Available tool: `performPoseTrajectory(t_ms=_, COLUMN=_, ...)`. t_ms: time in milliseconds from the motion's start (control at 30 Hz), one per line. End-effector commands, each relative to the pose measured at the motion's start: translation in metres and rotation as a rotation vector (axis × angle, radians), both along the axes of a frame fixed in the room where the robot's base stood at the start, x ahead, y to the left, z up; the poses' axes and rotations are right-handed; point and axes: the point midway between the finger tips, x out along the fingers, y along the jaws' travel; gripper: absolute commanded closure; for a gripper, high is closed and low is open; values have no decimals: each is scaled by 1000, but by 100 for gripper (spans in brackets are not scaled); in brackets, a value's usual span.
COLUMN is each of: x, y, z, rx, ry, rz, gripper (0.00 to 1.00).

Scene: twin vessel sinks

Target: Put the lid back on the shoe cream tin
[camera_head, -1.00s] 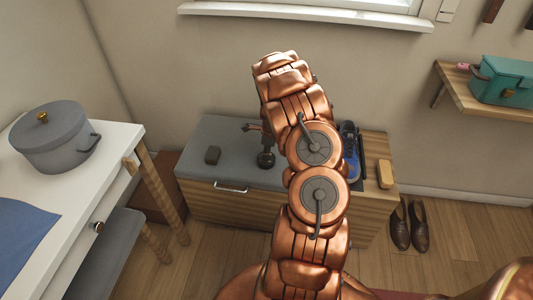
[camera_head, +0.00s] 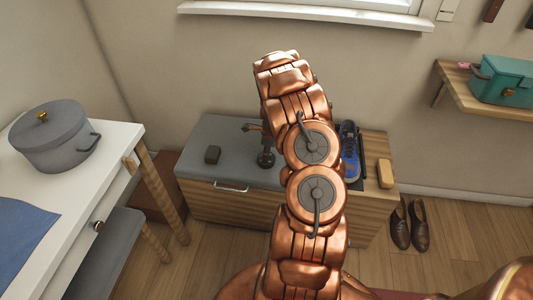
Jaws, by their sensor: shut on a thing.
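My gripper (camera_head: 264,145) is partly hidden behind my copper arm, low over the grey top of the bench (camera_head: 225,135). It is shut on the lid (camera_head: 266,160), a small dark round shape just below the fingers. At this size I cannot tell the lid from the shoe cream tin, or whether the two touch. No separate tin is clearly visible; my arm hides part of the bench top.
A white table with a grey pot (camera_head: 55,137) stands left. Brown shoes (camera_head: 410,225) are on the floor.

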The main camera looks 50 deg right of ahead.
Motion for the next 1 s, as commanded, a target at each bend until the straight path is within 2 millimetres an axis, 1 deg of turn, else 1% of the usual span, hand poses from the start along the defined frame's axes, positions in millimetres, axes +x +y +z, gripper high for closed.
performPoseTrajectory(t_ms=200, x=0, y=0, z=0, rx=-1, ry=1, rz=0, gripper=100)
performPoseTrajectory(t_ms=233, x=0, y=0, z=0, rx=-1, ry=1, rz=0, gripper=77)
performPoseTrajectory(t_ms=500, x=0, y=0, z=0, rx=-1, ry=1, rz=0, gripper=49)
performPoseTrajectory(t_ms=733, x=0, y=0, z=0, rx=-1, ry=1, rz=0, gripper=48)
performPoseTrajectory(t_ms=967, x=0, y=0, z=0, rx=-1, ry=1, rz=0, gripper=24)
performPoseTrajectory(t_ms=1000, x=0, y=0, z=0, rx=-1, ry=1, rz=0, gripper=24)
